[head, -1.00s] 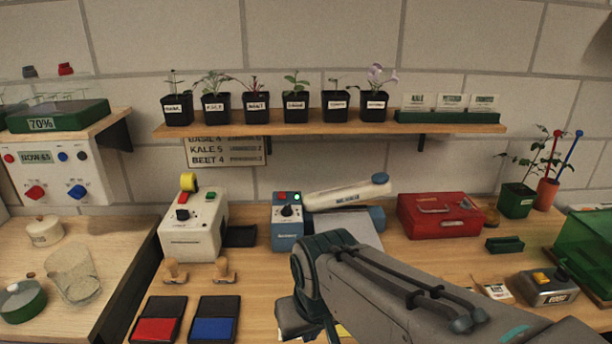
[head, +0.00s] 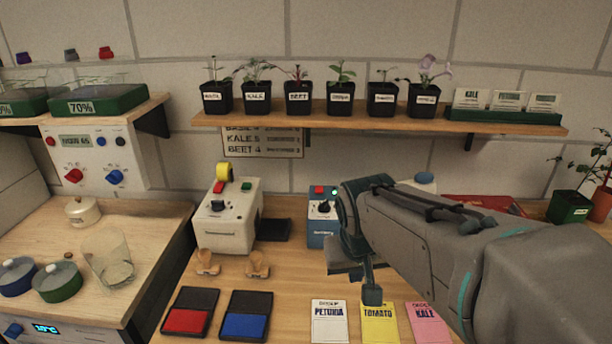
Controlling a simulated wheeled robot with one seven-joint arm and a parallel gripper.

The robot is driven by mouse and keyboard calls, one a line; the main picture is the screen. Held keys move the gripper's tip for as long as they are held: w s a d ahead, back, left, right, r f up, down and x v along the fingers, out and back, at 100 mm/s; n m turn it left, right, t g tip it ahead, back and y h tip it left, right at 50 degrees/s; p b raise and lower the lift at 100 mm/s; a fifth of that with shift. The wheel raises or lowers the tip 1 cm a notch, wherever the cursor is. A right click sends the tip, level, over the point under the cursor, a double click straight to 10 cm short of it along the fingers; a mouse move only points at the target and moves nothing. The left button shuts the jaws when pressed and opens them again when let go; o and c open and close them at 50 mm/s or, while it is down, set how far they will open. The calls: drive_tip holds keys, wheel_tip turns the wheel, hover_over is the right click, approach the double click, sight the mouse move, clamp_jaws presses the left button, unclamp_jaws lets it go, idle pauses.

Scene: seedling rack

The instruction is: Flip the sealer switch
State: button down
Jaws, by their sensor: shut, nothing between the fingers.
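The sealer's blue box (head: 322,232) stands on the bench below the shelf. A red switch (head: 319,190) and a lit green lamp (head: 334,192) are on its top, and a black knob (head: 323,206) is on its sloped front. The sealer's long white arm is mostly hidden behind my arm; a blue-capped end (head: 425,180) shows above it. My gripper (head: 371,292) is shut and empty, pointing down over the bench in front of the sealer and to its right. It appears apart from the sealer, above the yellow tomato packet (head: 380,325).
A white machine (head: 228,222) with a yellow roll stands left of the sealer. Red (head: 188,320) and blue (head: 245,325) ink pads and two wooden stamps (head: 232,264) lie in front. The shelf (head: 370,115) with potted seedlings overhangs behind. A red box (head: 490,205) is partly hidden.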

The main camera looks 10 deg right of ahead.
sight(318, 190)
drive_tip(key=w+a+r+t, duration=0.1)
drive_tip(key=w+r, duration=0.1)
drive_tip(key=w, duration=1.2)
drive_tip(key=w+r+m+t, duration=0.1)
drive_tip(key=w+r+t, duration=0.1)
drive_tip(key=w, duration=1.2)
drive_tip(key=shift+w+a+r+m+t, duration=0.3)
drive_tip(key=shift+a+r, duration=0.05)
drive_tip(key=shift+r, duration=0.5)
drive_tip(key=p+x, duration=0.1)
drive_tip(key=x, duration=0.9)
drive_tip(key=shift+d, duration=0.1)
drive_tip(key=shift+f+b, duration=0.45)
drive_tip(key=shift+b, duration=0.5)
drive_tip(key=shift+s+f+t+b, duration=0.15)
drive_tip(key=shift+t+b, duration=0.25)
drive_tip(key=shift+b, duration=0.7)
drive_tip(key=shift+r+p, duration=0.3)
drive_tip(key=shift+p, duration=0.15)
drive_tip(key=shift+r, duration=0.1)
